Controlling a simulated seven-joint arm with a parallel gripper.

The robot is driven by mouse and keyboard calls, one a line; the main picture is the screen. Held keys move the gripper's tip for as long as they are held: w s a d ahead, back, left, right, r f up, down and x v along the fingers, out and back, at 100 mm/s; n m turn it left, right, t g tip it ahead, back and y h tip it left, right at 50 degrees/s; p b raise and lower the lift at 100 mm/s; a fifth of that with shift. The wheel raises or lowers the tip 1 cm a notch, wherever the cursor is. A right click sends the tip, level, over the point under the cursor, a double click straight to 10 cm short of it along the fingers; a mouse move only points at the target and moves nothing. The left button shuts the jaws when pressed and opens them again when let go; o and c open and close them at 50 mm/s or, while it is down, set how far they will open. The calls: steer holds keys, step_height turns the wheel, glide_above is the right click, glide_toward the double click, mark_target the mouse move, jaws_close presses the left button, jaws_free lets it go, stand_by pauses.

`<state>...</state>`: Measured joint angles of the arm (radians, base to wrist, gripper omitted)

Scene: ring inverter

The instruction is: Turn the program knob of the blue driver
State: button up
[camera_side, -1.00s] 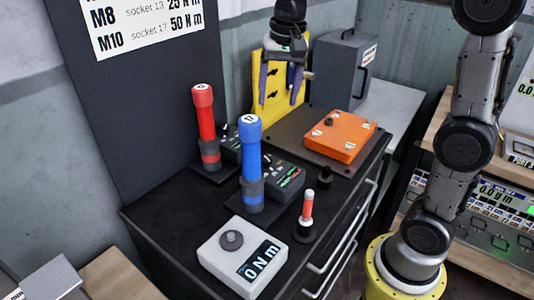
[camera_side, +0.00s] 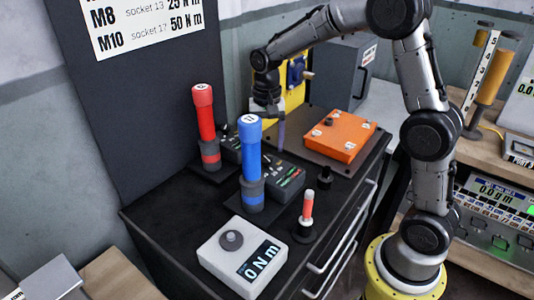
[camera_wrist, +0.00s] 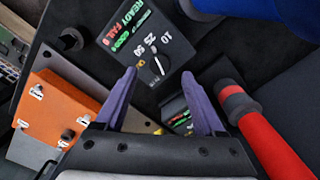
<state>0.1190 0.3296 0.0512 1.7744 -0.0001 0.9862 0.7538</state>
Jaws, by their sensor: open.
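The blue driver (camera_side: 250,165) stands upright in its dark holder, and its blue body shows at the top edge of the wrist view (camera_wrist: 225,5). Its black control box (camera_side: 287,182) lies just behind it to the right. In the wrist view the box's face (camera_wrist: 150,40) carries coloured status words and the numbers 10, 25 and 50. The dark program knob (camera_wrist: 156,66) has a white pointer line. My gripper (camera_wrist: 160,75) is open, its purple fingers either side of the knob in this picture; height and contact cannot be told. In the side view it is partly hidden behind the blue driver.
The red driver (camera_side: 204,115) stands left of the blue one; its own control box (camera_wrist: 180,115) is partly hidden by my gripper. An orange case (camera_side: 340,135) lies behind right.

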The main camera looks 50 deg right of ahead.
mark_target(267, 159)
steer(key=shift+f, duration=1.8)
jaws_close()
